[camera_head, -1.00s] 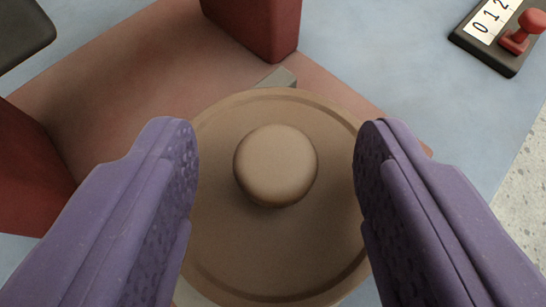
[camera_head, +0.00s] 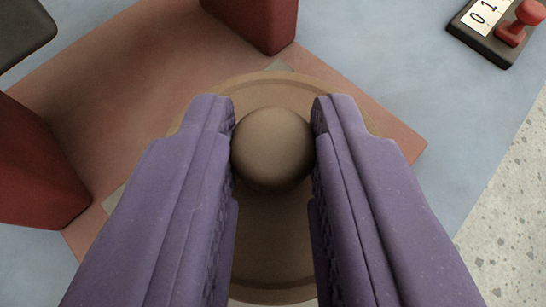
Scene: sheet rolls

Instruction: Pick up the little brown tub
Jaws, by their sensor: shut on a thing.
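The little brown tub (camera_head: 272,238) is seen from above, with a round lid and a ball-shaped knob (camera_head: 272,148) in its middle. My gripper (camera_head: 273,125) has its two purple fingers on either side of the knob, shut on it. The fingers cover the left and right parts of the lid. The tub's side walls are hidden beneath the lid.
The tub is over a reddish-brown mat (camera_head: 110,80) on a pale blue surface (camera_head: 390,50). Dark red blocks stand at the back (camera_head: 262,22) and left (camera_head: 35,165). A black numbered device with a red knob (camera_head: 497,25) is at the upper right.

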